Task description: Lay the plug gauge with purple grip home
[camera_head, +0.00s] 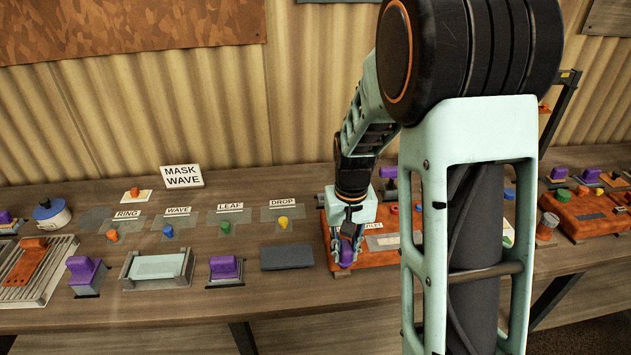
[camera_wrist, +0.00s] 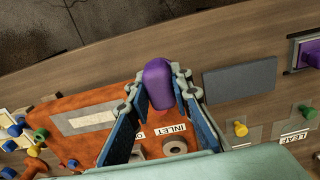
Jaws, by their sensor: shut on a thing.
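The plug gauge with purple grip (camera_wrist: 158,84) is between the fingertips of my gripper (camera_wrist: 163,98), which is shut on the grip. In the head view the purple grip (camera_head: 346,257) shows at the front of the orange box (camera_head: 332,240). The gauge's lower end is hidden, and I cannot tell whether it touches the box. In the wrist view the orange box (camera_wrist: 72,148) has an INLET label (camera_wrist: 170,130) beside a round grey port (camera_wrist: 175,146). A bare dark grey pad (camera_head: 287,257) lies left of the box; it also shows in the wrist view (camera_wrist: 240,85).
Two other purple-gripped pieces stand at the front, one (camera_head: 225,268) left of the pad and one (camera_head: 86,272) farther left, with a metal tray (camera_head: 158,267) between them. Coloured knobs stand behind, by RING, WAVE, LEAF and DROP labels. A MASK WAVE sign (camera_head: 182,176) stands at the back.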

